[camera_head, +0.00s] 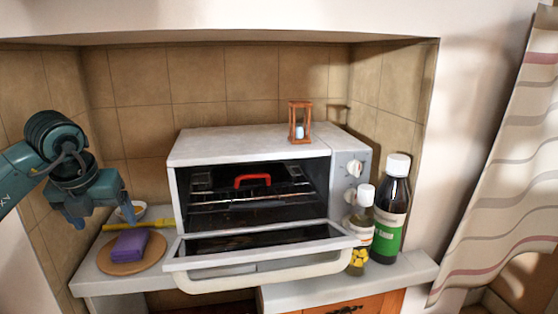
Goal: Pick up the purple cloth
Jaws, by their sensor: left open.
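The purple cloth (130,244) is a folded block lying on a round wooden board (109,266) at the left end of the counter. My left gripper (103,218) hangs above and to the left of the cloth, with its fingers pointing down and apart. It is open and empty, and a gap shows between it and the cloth. My right gripper is not in view.
A toaster oven (248,148) stands right of the cloth, its door (264,258) open and jutting forward. A small bowl (131,211) and a yellow strip (143,225) lie behind the board. Bottles (391,222) stand at the right; an hourglass (300,122) tops the oven.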

